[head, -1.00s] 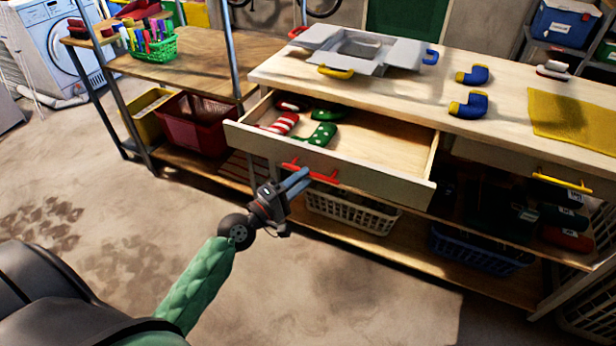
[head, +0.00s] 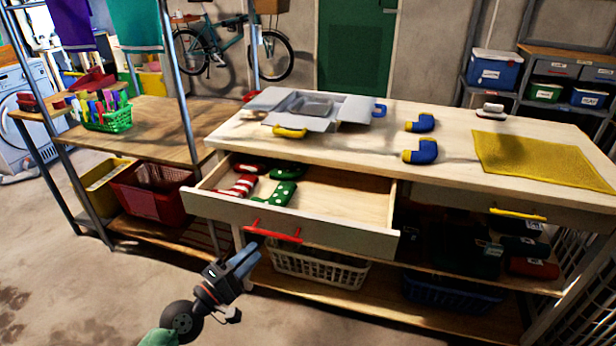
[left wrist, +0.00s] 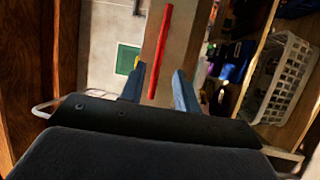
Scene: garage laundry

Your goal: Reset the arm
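My left gripper (head: 246,264) is in front of the workbench's open drawer (head: 290,222), low and to the left of the red drawer handle (head: 273,231). Its two blue-grey fingers stand apart with nothing between them, as the left wrist view (left wrist: 158,88) also shows. In that wrist view the red handle (left wrist: 160,55) lies beyond the fingertips, apart from them. My right gripper is in neither view.
The drawer holds a red-striped sock (head: 238,187) and a green dotted sock (head: 283,194), among others. On the workbench top are an open grey box (head: 352,113), blue-yellow socks (head: 420,152) and a yellow mat (head: 535,158). A white basket (head: 318,268) sits below. Floor at left is clear.

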